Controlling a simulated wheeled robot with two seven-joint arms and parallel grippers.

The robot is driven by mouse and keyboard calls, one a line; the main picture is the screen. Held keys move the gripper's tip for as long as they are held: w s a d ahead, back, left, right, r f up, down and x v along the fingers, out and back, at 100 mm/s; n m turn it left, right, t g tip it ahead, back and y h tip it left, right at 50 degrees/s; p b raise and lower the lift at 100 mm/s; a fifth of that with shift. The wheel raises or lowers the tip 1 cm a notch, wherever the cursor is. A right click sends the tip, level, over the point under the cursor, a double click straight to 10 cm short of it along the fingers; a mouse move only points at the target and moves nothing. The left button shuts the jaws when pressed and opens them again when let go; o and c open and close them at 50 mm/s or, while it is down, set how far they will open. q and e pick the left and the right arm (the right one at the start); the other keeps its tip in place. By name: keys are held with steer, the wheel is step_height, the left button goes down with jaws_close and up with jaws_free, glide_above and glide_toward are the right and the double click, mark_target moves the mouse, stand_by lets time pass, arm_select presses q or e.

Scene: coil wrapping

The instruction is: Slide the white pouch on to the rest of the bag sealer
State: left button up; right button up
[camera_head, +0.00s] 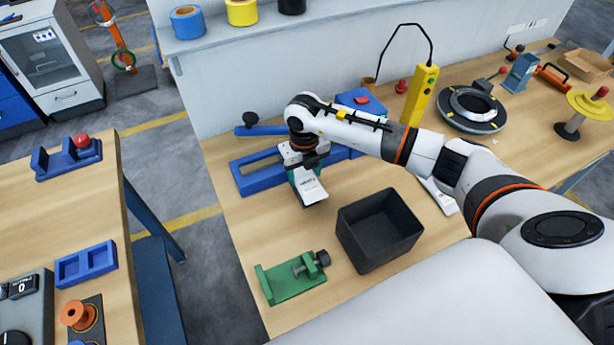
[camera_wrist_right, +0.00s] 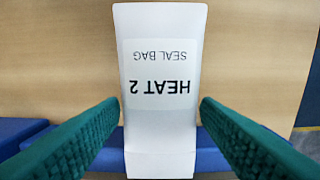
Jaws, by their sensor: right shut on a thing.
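The white pouch (camera_head: 312,191), labelled "HEAT 2 SEAL BAG", is in my right gripper (camera_head: 305,174). In the right wrist view the pouch (camera_wrist_right: 160,75) lies between the two green fingers (camera_wrist_right: 160,106), one at each side edge. In the head view its free end points toward the front of the table. The blue bag sealer (camera_head: 258,176) is a long low frame behind and left of the gripper, with a black-knobbed lever (camera_head: 262,130). Blue parts show beneath the pouch's near end in the wrist view; contact cannot be told. My arm hides part of the sealer. My left gripper is out of view.
A black open bin (camera_head: 378,232) stands right of the pouch, and a green clamp fixture (camera_head: 292,277) in front. A yellow box on a cord (camera_head: 420,95) stands behind my arm. Another white item (camera_head: 440,196) lies under my arm.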

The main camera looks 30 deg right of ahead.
steer(key=shift+w+d+f+b, duration=0.1)
steer(key=shift+w+d+b, duration=0.05)
steer(key=shift+w+b, duration=1.55)
steer(key=shift+w+p, duration=0.3)
steer(key=o, duration=1.1)
step_height(320, 180, up, 12)
steer(key=b, duration=0.2)
steer(key=shift+b, duration=0.3)
